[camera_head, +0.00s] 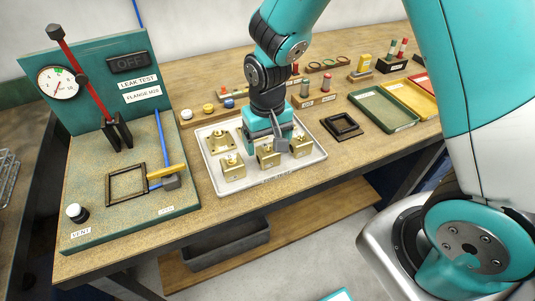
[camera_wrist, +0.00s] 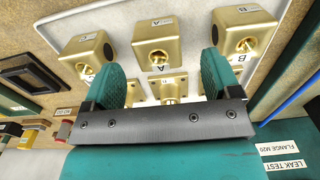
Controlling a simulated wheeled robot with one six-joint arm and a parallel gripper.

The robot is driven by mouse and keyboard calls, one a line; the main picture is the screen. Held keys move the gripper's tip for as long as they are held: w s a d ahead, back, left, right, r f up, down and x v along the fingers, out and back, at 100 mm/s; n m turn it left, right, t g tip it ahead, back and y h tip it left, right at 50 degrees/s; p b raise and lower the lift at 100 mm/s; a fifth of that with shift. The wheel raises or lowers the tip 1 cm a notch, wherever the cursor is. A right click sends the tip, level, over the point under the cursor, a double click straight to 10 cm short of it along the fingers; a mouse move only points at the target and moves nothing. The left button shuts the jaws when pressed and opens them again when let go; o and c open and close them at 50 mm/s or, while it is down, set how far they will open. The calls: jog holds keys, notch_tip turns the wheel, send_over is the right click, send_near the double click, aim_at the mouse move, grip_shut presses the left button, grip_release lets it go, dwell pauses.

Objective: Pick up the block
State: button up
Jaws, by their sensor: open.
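Several brass blocks with round bores sit on the white tray. In the head view, three stand along its front: left (camera_head: 232,168), middle (camera_head: 267,156) and right (camera_head: 299,146). Another brass block with a flange (camera_head: 220,141) sits at the back left. In the wrist view, the middle block is labelled A (camera_wrist: 165,34), with a block labelled B (camera_wrist: 246,28) to its right and another (camera_wrist: 86,52) to its left. My gripper (camera_wrist: 163,68) is open over the tray, its teal fingers apart. Flanged brass pieces (camera_wrist: 168,86) show between and beside the fingers, partly hidden.
The tray rim (camera_head: 270,181) surrounds the blocks. A leak test stand (camera_head: 95,90) is left. A black square frame (camera_head: 342,126) and a green tray (camera_head: 383,110) lie right. Small parts in wooden holders (camera_head: 315,100) line the back. Bare bench lies in front of the green tray.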

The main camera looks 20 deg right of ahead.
aim_at(268, 154)
jog(key=shift+d+f+p, duration=0.1)
jog(key=shift+f+p, duration=0.5)
jog(key=shift+f, duration=2.15)
jog(key=c, duration=1.4)
jog(key=shift+r, duration=0.1)
jog(key=shift+w, duration=0.1)
